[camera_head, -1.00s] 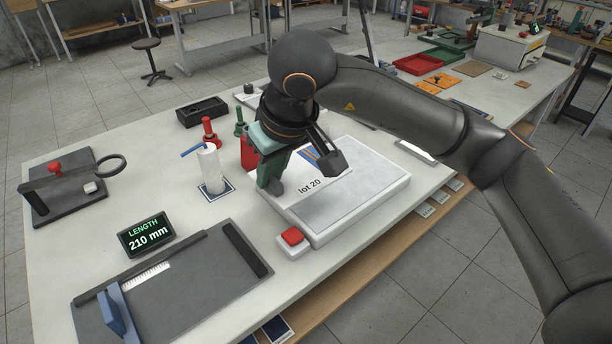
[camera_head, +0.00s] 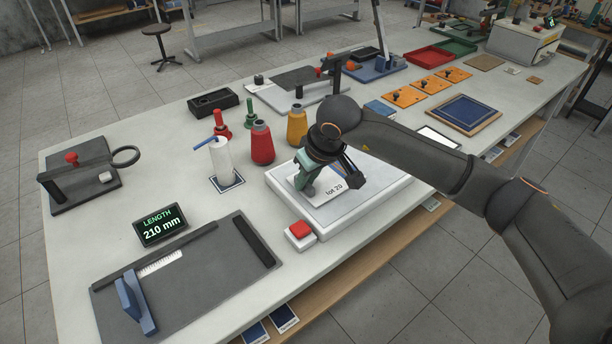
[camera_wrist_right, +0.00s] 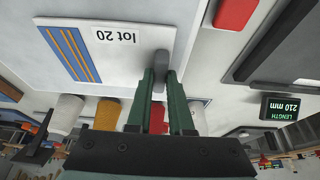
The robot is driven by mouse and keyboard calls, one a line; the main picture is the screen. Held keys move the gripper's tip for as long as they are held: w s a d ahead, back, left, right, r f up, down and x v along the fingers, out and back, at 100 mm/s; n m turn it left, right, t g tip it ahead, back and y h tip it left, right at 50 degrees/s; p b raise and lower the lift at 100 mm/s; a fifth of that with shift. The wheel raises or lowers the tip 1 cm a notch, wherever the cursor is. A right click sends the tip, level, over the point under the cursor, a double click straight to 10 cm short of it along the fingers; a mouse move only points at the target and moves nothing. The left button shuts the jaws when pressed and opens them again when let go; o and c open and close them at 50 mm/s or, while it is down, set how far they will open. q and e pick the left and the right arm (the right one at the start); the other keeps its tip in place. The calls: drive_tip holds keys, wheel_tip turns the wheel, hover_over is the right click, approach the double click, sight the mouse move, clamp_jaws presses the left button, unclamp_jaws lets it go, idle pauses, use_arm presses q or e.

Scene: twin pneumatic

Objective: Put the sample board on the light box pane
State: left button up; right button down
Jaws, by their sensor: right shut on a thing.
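The sample board (camera_head: 333,191) is a white card marked "lot 20"; in the right wrist view (camera_wrist_right: 120,62) it also shows blue and orange stripes and a grey tab (camera_wrist_right: 161,62). My right gripper (camera_head: 307,190) is shut on that tab, pointing down with green fingers (camera_wrist_right: 160,85). The board looks flat over the pane of the light box (camera_head: 365,208), a low white slab. I cannot tell whether it touches the pane or hovers just above. My arm hides the board's far part in the head view. My left gripper is not in view.
A red button (camera_head: 300,229) sits at the light box's front left corner. A white roll (camera_head: 221,165) stands left. A length display (camera_head: 160,226) and dark cutting board (camera_head: 190,280) lie front left.

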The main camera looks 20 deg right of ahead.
drive_tip(key=shift+f, duration=0.1)
drive_tip(key=shift+f+b, duration=0.15)
drive_tip(key=shift+b, duration=0.15)
drive_tip(key=c, duration=0.8)
unclamp_jaws()
drive_tip(key=shift+r+p, duration=0.25)
drive_tip(key=shift+p, duration=0.05)
drive_tip(key=b+v, duration=0.1)
drive_tip(key=v, duration=1.1)
drive_tip(key=shift+b, duration=0.3)
